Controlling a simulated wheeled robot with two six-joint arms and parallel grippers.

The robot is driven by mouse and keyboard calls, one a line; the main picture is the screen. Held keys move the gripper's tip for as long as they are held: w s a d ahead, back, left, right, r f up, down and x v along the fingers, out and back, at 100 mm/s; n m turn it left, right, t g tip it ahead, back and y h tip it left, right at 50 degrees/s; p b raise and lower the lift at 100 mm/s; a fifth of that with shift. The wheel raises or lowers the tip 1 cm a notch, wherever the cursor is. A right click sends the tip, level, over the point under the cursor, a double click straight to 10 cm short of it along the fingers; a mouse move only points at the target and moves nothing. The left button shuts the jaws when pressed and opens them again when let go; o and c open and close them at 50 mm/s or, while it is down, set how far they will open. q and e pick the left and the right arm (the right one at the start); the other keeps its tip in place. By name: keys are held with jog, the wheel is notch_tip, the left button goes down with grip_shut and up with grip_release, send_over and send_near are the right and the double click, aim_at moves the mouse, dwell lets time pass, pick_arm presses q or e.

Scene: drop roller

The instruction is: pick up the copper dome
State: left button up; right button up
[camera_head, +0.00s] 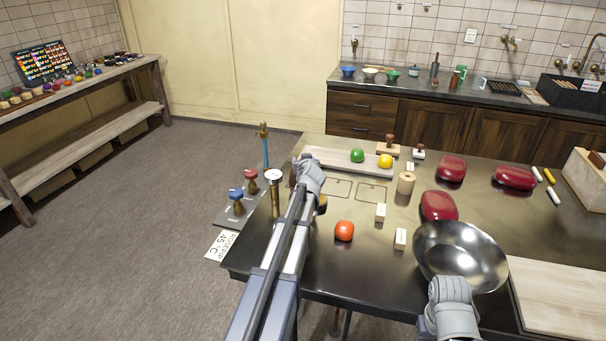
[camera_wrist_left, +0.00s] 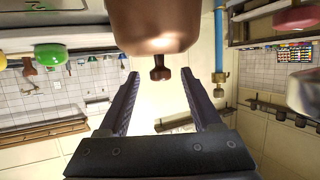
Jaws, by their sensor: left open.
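The copper dome (camera_wrist_left: 152,22) fills the top middle of the left wrist view, with its dark copper knob (camera_wrist_left: 160,69) pointing down in that picture. My left gripper (camera_wrist_left: 160,76) is open, with one finger on each side of the knob and visible gaps to both. In the head view my left gripper (camera_head: 311,170) is at the left end of the table; the dome is mostly or wholly hidden there. My right gripper (camera_head: 453,294) is at the near rim of a steel bowl (camera_head: 462,250); its fingers are not clear.
A pale board near my left gripper holds a green dome (camera_head: 357,156) and a yellow dome (camera_head: 385,161).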

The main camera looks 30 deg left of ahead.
pick_arm(q)
jog(key=b+x, duration=0.1)
jog(key=x, duration=0.3)
jog(key=shift+w+a+f, duration=0.2)
jog(key=shift+f, duration=0.05)
jog(key=shift+r, duration=0.1)
jog(key=shift+c, duration=0.4)
grip_shut()
